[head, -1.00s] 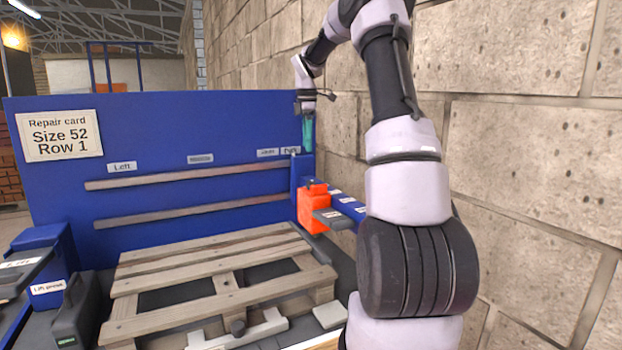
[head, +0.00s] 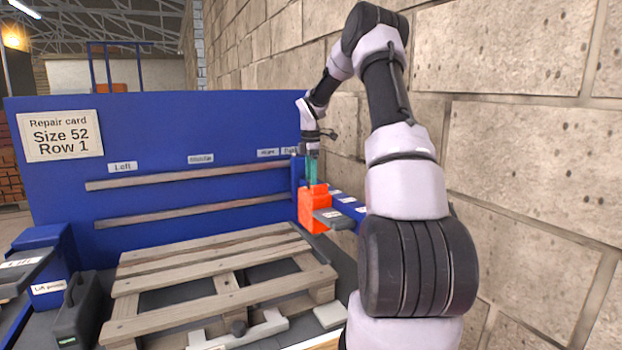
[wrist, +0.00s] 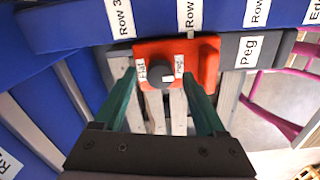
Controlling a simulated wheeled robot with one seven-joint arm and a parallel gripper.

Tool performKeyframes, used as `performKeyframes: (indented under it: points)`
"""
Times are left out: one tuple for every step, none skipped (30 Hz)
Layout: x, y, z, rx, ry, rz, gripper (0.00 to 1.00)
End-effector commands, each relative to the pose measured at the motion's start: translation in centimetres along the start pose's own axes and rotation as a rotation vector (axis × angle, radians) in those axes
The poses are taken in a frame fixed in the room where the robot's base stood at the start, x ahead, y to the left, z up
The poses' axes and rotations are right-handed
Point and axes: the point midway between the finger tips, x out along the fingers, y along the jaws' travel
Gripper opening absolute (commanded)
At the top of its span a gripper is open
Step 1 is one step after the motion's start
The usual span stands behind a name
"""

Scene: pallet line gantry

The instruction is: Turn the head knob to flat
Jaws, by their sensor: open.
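The orange-red head (head: 313,212) sits on the blue rail at the right end of the blue panel. In the wrist view the head's top (wrist: 206,62) carries a knob (wrist: 167,79), dark with a white mark, between a label reading "Flat" on the left and another label, seemingly "Edge", on the right. The white mark appears to point toward the right-hand label. My gripper (wrist: 162,88) is open, its two green fingers on either side of the knob and apart from it. In the head view my gripper (head: 313,178) is just above the head, pointing down.
A wooden pallet (head: 210,285) lies in front of the blue panel (head: 220,130). A repair card (head: 60,136) reads "Size 52 Row 1". The block wall (head: 530,150) stands close on the right. A grey "Peg" block (wrist: 248,55) adjoins the head.

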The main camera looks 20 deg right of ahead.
Motion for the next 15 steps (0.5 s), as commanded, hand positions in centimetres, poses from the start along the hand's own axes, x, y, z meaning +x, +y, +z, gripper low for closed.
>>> performKeyframes:
  points:
    - [0.10, 0.00, 0.00, 0.000, 0.000, 0.000, 0.73]
    - [0.13, 0.00, 0.00, 0.000, 0.000, 0.000, 0.73]
    - [0.14, 0.00, 0.00, 0.000, 0.000, 0.000, 0.73]
    - [0.13, 0.00, 0.00, 0.000, 0.000, 0.000, 0.73]
    - [0.13, 0.00, 0.00, 0.000, 0.000, 0.000, 0.73]
    - [0.13, -0.01, 0.00, 0.000, 0.000, 0.000, 0.73]
    - [0.12, -0.01, 0.01, 0.000, 0.000, 0.000, 0.73]
    - [0.12, -0.01, 0.01, 0.000, 0.000, 0.000, 0.69]
    - [0.12, -0.01, 0.01, 0.000, 0.000, 0.000, 0.54]
    - [0.12, -0.01, 0.01, 0.000, 0.000, 0.000, 0.42]
    - [0.12, -0.01, 0.01, 0.000, 0.000, 0.000, 0.31]
    - [0.12, -0.01, 0.01, 0.000, 0.000, 0.000, 0.16]
    - [0.12, -0.01, 0.01, 0.000, 0.000, 0.000, 0.04]
    - [0.11, -0.01, 0.01, 0.000, 0.000, 0.000, 0.00]
    - [0.11, -0.01, 0.01, 0.000, 0.000, 0.000, 0.00]
